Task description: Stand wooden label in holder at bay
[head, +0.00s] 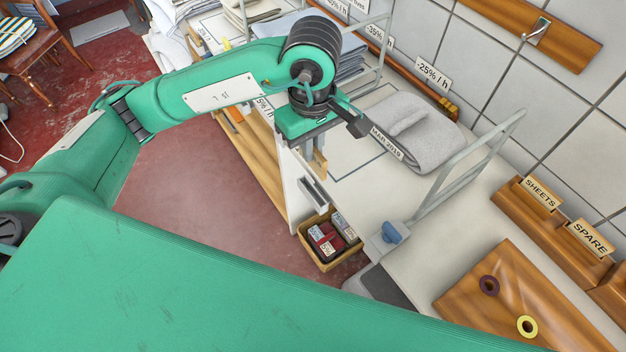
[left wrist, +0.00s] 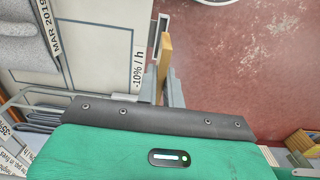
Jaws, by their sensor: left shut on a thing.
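My left gripper (head: 314,158) is shut on a wooden label (head: 320,166) and holds it near the front edge of the white table. The label also shows in the left wrist view (left wrist: 164,58), seen nearly edge-on between the fingers (left wrist: 162,85), so its face cannot be read. A grey metal bracket (head: 314,193) sits at the table edge just in front of the gripper; a bracket also shows beyond the label's tip in the left wrist view (left wrist: 162,21). I cannot tell whether label and bracket touch. My right gripper is not in view.
A grey folded towel (head: 420,135) lies behind the gripper, by a "MAR 2019" strip. Wooden holders with "SHEETS" (head: 541,193) and "SPARE" (head: 590,238) labels stand at right. A small box (head: 325,262) sits below the table edge. Metal rails (head: 470,165) rise from the table.

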